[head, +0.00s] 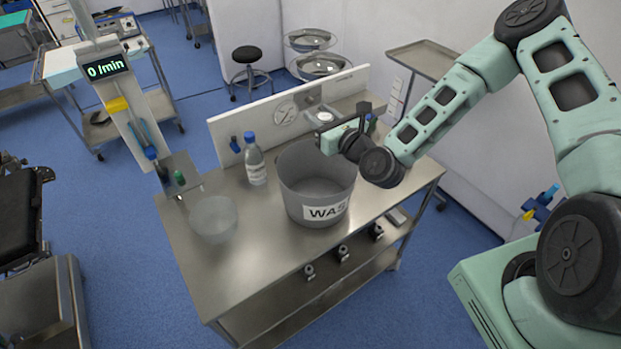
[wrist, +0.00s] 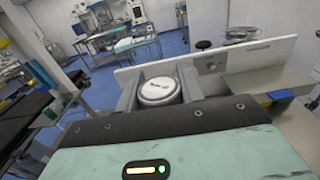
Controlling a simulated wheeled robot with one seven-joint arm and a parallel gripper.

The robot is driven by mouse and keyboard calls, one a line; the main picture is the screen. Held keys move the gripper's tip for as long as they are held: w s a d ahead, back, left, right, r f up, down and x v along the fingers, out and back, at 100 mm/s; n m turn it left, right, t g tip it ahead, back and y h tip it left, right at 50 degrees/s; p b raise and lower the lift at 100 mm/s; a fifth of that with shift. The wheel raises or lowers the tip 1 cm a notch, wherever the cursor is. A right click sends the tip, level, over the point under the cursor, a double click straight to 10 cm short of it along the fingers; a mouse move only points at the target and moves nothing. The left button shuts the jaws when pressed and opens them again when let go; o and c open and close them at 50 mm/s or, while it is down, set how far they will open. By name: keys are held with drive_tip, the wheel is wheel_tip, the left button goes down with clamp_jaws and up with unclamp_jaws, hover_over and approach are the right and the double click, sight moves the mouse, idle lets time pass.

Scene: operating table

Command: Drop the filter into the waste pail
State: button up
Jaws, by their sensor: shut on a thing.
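The filter, a round white cap-like piece with dark print on top, shows in the wrist view (wrist: 160,90) between the two fingers of my gripper (wrist: 160,84). My gripper is shut on it. In the head view my gripper (head: 328,130) is at the upper right of the waste pail, over its far rim as seen from this camera. The height above the rim is hard to tell.
A clear bottle with a blue cap (head: 255,160) and a translucent bowl (head: 213,218) stand left of the pail. A white back panel (head: 235,127) rises along the table's far edge. The table's front left is clear.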

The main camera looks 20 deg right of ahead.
drive_tip(key=shift+f+b, duration=1.8)
drive_tip(key=shift+f, duration=1.2)
drive_tip(key=o, duration=1)
drive_tip(key=shift+s, duration=0.15)
drive_tip(key=p+v, duration=0.3)
drive_tip(key=v, duration=1.4)
drive_tip(key=shift+s, duration=0.1)
